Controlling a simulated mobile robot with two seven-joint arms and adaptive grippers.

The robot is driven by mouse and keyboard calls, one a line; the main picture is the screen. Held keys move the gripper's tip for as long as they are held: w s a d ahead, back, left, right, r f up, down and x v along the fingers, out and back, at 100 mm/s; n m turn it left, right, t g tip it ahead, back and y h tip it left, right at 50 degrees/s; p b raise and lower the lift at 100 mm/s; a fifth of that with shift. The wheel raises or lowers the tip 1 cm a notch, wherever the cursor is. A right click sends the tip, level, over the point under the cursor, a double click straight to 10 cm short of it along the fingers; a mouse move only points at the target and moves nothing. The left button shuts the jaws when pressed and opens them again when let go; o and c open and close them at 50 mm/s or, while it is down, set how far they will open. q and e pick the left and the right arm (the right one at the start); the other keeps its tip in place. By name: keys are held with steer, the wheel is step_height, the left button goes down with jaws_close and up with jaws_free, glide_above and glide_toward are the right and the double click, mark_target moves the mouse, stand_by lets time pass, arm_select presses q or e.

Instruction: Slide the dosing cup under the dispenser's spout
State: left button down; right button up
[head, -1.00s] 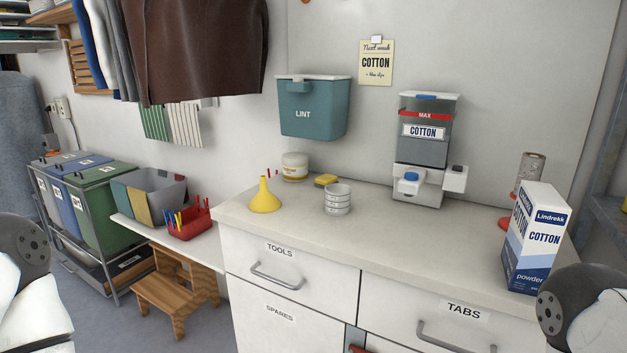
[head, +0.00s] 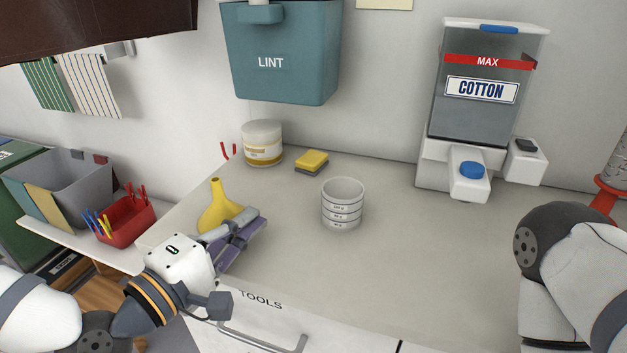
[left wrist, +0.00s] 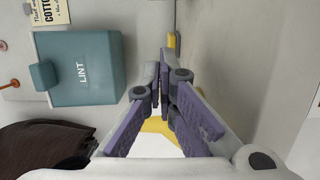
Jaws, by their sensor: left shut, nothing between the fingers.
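The dosing cup (head: 342,204) is a grey ringed cup standing upright on the countertop, left of the dispenser (head: 481,100). The dispenser is against the wall, with a COTTON label, a red MAX band and a blue button on its white spout part (head: 470,178). The cup is apart from the dispenser. My left gripper (head: 250,228) is shut and empty at the counter's front left, in front of the yellow funnel and left of the cup. It also shows shut in the left wrist view (left wrist: 165,75). The right gripper is out of view; only part of my right arm shows.
A yellow funnel (head: 218,208) stands close behind my left gripper. A jar (head: 262,144) and a yellow sponge (head: 312,161) sit at the back. A teal LINT bin (head: 281,55) hangs on the wall. The counter between cup and dispenser is clear.

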mark_target(342, 204)
arm_select(q)
steer(key=shift+w, duration=0.25)
steer(key=x, duration=0.8)
steer(key=shift+w+f, duration=0.1)
steer(key=shift+w, duration=0.1)
steer(key=d, duration=0.1)
steer(key=s+d, duration=0.1)
steer(key=d, duration=0.1)
steer(key=shift+d+r, duration=0.1)
steer(key=shift+r, duration=0.15)
steer(key=shift+s+d+f, duration=0.1)
steer(key=shift+d, duration=0.1)
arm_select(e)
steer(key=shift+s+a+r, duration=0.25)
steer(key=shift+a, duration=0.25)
